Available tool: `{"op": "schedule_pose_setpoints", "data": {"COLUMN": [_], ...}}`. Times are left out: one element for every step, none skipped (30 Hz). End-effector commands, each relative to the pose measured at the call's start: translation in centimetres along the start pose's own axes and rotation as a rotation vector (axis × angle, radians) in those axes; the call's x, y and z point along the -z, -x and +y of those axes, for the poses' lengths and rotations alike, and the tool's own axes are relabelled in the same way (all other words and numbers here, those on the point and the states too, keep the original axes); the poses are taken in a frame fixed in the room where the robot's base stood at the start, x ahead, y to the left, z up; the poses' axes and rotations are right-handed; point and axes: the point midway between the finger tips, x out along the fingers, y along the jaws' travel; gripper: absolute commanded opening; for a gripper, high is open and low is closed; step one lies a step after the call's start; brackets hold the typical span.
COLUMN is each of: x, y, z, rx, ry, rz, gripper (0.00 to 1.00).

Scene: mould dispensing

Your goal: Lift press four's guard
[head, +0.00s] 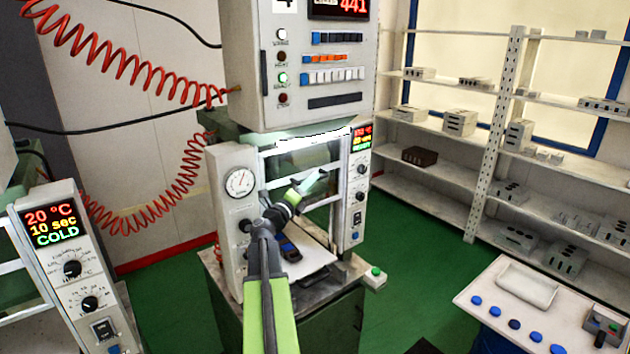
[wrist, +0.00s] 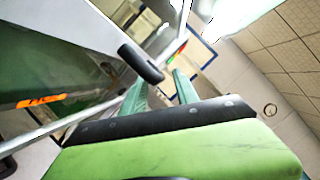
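Press four (head: 232,208) stands in the middle of the head view, under a control cabinet marked 4. Its clear guard (head: 300,162) spans the front opening between the gauge column and the display column. In the wrist view the guard (wrist: 60,75) fills the left side, with a dark round handle bar (wrist: 140,63) standing off it. My gripper (head: 318,178) is in front of the guard. In the wrist view its two green fingers (wrist: 158,80) are apart, with the bar just beyond their tips. I cannot tell whether they touch it. My arm hides part of the press front.
Another press (head: 65,260), reading COLD, stands at the left. A cabinet (head: 315,65) hangs above press four. Red coiled hoses (head: 190,170) run behind. Shelves (head: 440,180) with grey blocks are at the right. A button table (head: 540,310) is at the lower right, with green floor between.

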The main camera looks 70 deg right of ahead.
Motion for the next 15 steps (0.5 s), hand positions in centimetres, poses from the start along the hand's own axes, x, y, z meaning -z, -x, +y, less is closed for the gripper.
{"op": "schedule_pose_setpoints", "data": {"x": [0.2,0.3,0.3,0.2,0.3,0.2,0.2,0.3,0.2,0.2,0.2,0.2,0.1,0.1,0.1], "y": [1.9,2.8,4.0,4.9,5.7,6.9,7.7,8.5,9.5,10.2,10.8,11.6,12.1,12.5,13.0], "z": [0.1,0.0,0.0,0.0,0.0,-0.1,-0.1,-0.1,-0.1,-0.1,-0.2,-0.2,-0.2,-0.2,-0.2], "rx": [-0.001,-0.002,-0.002,-0.001,-0.001,-0.002,-0.001,-0.002,-0.002,-0.002,-0.002,-0.002,-0.001,-0.001,-0.001], "ry": [0.0,0.0,0.001,0.0,0.0,0.0,0.0,0.0,0.0,0.001,0.001,0.0,0.0,0.0,0.0], "rz": [-0.002,-0.003,-0.003,-0.003,-0.003,-0.003,-0.003,-0.002,-0.002,-0.002,-0.002,-0.001,-0.001,-0.001,-0.001], "gripper": [0.36,0.36,0.36,0.36,0.36,0.36,0.36,0.36,0.36,0.36,0.36,0.36,0.36,0.36,0.36]}}
